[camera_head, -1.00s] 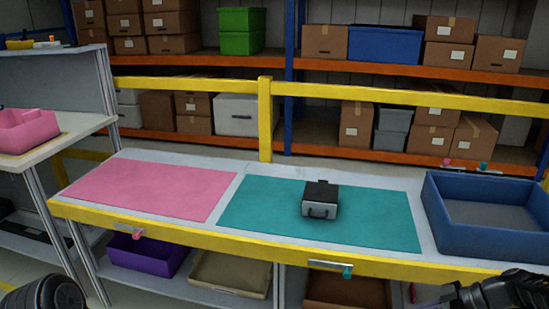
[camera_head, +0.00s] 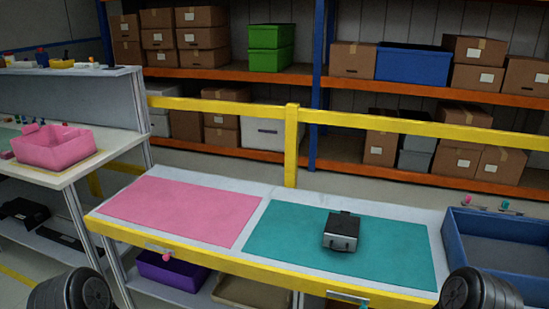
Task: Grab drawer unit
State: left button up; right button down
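The drawer unit (camera_head: 341,231) is a small box with a dark top and a pale front with a handle. It sits on the teal mat (camera_head: 280,245) on the table, right of the pink mat (camera_head: 180,208). Dark rounded parts of my arms show at the bottom left and bottom right edges of the head view. The fingers of both grippers are out of view. Nothing touches the drawer unit.
A blue bin (camera_head: 455,246) stands at the table's right end. A pink bin (camera_head: 52,148) is on the side table at left. A yellow rail (camera_head: 291,150) runs behind the table, before shelves of boxes. The pink mat is bare.

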aim_at(343, 224)
jog(key=z, duration=1.6)
jog(key=i+l, duration=0.1)
jog(key=i, duration=0.65)
